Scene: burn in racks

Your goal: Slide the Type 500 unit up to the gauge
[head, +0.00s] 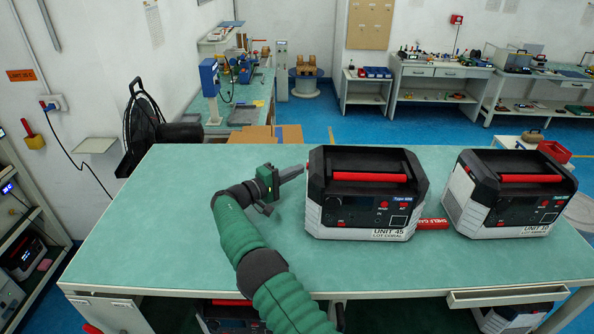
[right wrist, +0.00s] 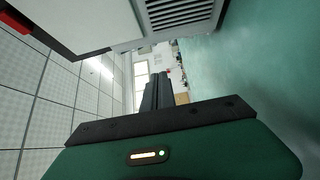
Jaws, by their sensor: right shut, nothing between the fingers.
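The unit labelled UNIT 45 (head: 368,212), with a small blue Type label that looks like Type 500, stands upright on the green table (head: 160,235). It is black and white with a red handle bar. A red bar with partly hidden lettering, seemingly the shelf gauge (head: 432,224), sticks out at its right side. My right gripper (head: 292,173) is shut and empty beside the unit's left side; I cannot tell if it touches. The right wrist view shows the closed fingers (right wrist: 157,92) near the unit's vented side (right wrist: 180,14). My left gripper is out of view.
A second, similar unit (head: 508,195) stands to the right on the same table, a gap away from the first. The left part of the table is clear. A black chair (head: 145,125) stands behind the table's left end. More units sit on shelves below.

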